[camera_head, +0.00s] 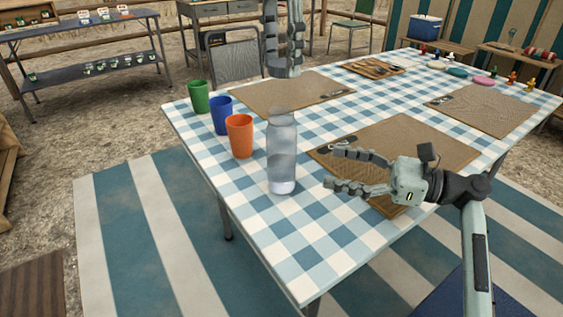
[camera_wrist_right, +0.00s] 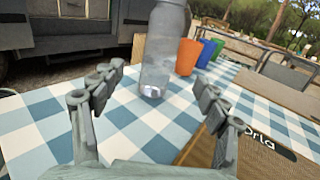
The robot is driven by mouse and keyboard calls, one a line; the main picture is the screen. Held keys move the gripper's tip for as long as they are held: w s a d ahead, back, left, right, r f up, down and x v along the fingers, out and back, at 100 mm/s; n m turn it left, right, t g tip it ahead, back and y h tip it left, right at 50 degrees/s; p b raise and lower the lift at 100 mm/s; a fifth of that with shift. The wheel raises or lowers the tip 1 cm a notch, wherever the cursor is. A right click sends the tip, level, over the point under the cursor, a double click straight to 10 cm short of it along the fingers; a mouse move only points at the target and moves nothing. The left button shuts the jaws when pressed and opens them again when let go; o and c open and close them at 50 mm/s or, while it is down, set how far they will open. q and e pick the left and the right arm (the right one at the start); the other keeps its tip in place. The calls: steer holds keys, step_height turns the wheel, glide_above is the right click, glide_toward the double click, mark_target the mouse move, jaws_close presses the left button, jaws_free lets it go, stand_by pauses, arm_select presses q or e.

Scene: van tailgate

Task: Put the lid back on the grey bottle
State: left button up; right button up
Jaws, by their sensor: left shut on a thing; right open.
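The grey translucent bottle (camera_head: 282,158) stands upright on the checked tablecloth near the table's left front edge. It also shows in the right wrist view (camera_wrist_right: 161,52), ahead of my fingers, its top cut off by the picture's edge. My left gripper (camera_head: 284,72) points down above the bottle, apart from its top. It is shut on a small grey thing that looks like the lid, mostly hidden by the fingers. My right gripper (camera_head: 331,167) is open and empty, to the right of the bottle, its fingers pointing toward it without touching.
Orange (camera_head: 240,137), blue (camera_head: 221,116) and green (camera_head: 198,97) cups stand in a row left of the bottle. A brown placemat (camera_head: 430,145) lies under my right gripper, and another placemat (camera_head: 260,95) lies behind the bottle. The cloth in front of the bottle is clear.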

mark_target(295, 158)
steer(key=x, duration=1.1)
steer(key=shift+a, duration=0.2)
jaws_close()
arm_select(q)
steer(key=shift+s+a+f, duration=0.1)
steer(key=shift+f, duration=1.15)
steer(key=shift+a+f, duration=0.1)
steer(key=shift+f, duration=1.15)
